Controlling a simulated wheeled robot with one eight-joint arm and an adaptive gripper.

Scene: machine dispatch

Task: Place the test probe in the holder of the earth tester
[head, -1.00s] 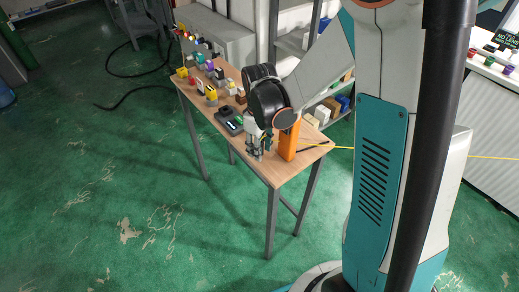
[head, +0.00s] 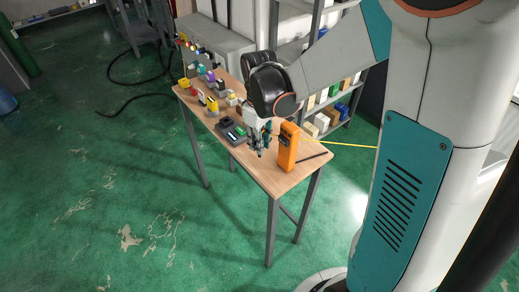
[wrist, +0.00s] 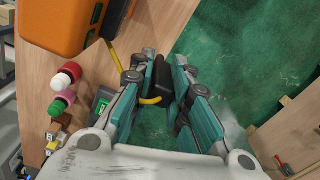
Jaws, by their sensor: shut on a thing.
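My gripper (wrist: 167,62) is shut on the black test probe (wrist: 160,82) in the wrist view, with its yellow cable (wrist: 150,101) looping out on the left. In the head view my gripper (head: 259,149) hangs by the front edge of the wooden table, just left of an orange upright case (head: 288,150), which looks like the earth tester. The orange case (wrist: 60,22) also fills the upper left of the wrist view, apart from my gripper. The probe is mostly hidden in the head view. I cannot make out the holder.
A dark device with a green part (head: 232,131) and several small coloured components (head: 206,88) stand further along the wooden table (head: 260,174). A thin dark rod (head: 313,156) lies right of the orange case. A shelf with bins (head: 328,110) stands behind. Green floor lies in front.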

